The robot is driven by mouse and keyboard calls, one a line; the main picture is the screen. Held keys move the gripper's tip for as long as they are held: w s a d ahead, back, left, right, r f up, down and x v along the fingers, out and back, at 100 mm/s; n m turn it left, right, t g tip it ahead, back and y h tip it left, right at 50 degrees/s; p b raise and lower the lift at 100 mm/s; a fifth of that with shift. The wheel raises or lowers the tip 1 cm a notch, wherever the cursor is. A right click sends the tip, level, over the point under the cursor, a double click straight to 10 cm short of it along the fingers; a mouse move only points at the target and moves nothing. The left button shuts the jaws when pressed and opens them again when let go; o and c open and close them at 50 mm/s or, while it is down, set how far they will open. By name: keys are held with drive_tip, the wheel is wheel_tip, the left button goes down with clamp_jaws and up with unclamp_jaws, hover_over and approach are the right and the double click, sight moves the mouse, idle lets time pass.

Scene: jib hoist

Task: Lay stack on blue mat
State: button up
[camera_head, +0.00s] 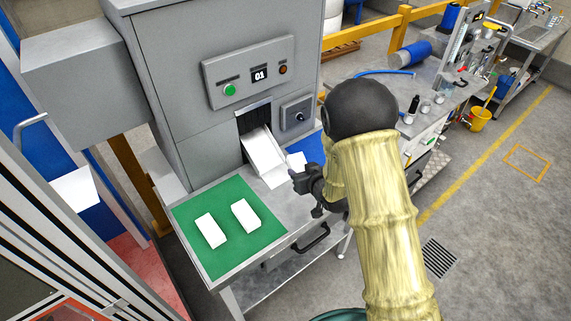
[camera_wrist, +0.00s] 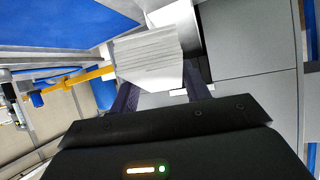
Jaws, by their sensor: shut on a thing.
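My gripper (camera_head: 303,180) is shut on a white stack (camera_wrist: 150,55) of thin sheets, whose layered edge shows between the fingers in the wrist view. In the head view the held stack (camera_head: 297,160) is a small white patch just beyond my gripper, beside the blue mat (camera_head: 312,147). The blue mat is partly hidden by my arm; a blue surface, likely the mat, also shows at the upper left of the wrist view (camera_wrist: 85,18). I cannot tell whether the stack touches the mat.
A grey machine (camera_head: 180,90) with a white chute (camera_head: 264,152) stands behind the table. Two white stacks (camera_head: 210,231) (camera_head: 246,216) lie apart on the green mat (camera_head: 228,247) at the left. A cluttered bench (camera_head: 440,95) stands at the right. Open floor lies right of my arm.

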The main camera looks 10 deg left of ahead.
drive_tip(key=s+d+f+m+t+h+b, duration=0.1)
drive_tip(key=d+f+b, duration=0.4)
drive_tip(key=d+f, duration=0.5)
drive_tip(key=s+d+f+m+t+h+b, duration=0.1)
drive_tip(key=s+d+f+m+h+b, duration=0.2)
drive_tip(key=d+f, duration=0.7)
drive_tip(key=d+m+h+b, duration=0.2)
drive_tip(key=d+h, duration=0.1)
drive_tip(key=shift+s+d+m, duration=0.2)
drive_tip(key=shift+d+m, duration=0.1)
drive_tip(key=shift+d, duration=0.1)
drive_tip(key=shift+w, duration=0.1)
